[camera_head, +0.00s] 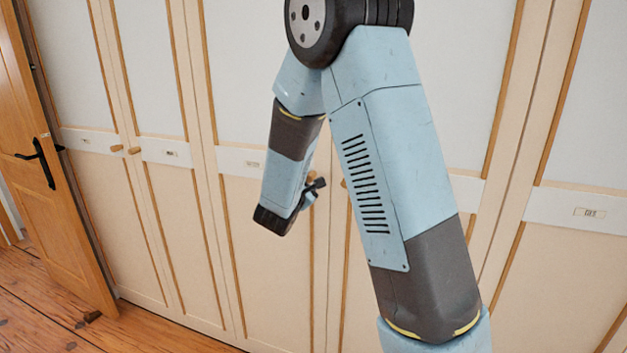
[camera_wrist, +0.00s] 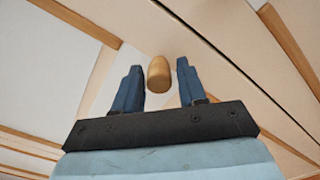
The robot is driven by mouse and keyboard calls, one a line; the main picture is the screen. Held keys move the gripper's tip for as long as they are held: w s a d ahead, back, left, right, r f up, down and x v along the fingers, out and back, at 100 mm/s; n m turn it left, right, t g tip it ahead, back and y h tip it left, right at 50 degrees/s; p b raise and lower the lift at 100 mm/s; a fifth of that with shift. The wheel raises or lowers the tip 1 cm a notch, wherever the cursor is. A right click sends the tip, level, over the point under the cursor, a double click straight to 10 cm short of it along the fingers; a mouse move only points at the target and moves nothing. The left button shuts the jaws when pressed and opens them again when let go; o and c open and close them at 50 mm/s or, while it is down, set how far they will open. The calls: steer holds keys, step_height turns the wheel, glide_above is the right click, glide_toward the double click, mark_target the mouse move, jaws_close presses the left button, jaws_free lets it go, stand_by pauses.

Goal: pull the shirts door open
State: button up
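Cream wardrobe doors with wood trim fill the head view. The label plates are too small to read, so I cannot tell which is the shirts door. A round wooden knob (camera_head: 312,175) is on the door (camera_head: 262,235) behind my gripper (camera_head: 316,189). In the wrist view my gripper (camera_wrist: 159,67) is open, with the knob (camera_wrist: 158,76) showing between its two blue fingers and a gap on each side. I cannot tell how deep the knob sits between them. The door appears shut.
Another knob (camera_head: 343,182) is partly hidden by my arm. Two more knobs (camera_head: 134,150) are on the doors further left. A wooden room door (camera_head: 62,190) with a black handle stands at the far left. Plank floor (camera_head: 150,332) is clear at lower left.

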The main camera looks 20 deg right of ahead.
jaws_close()
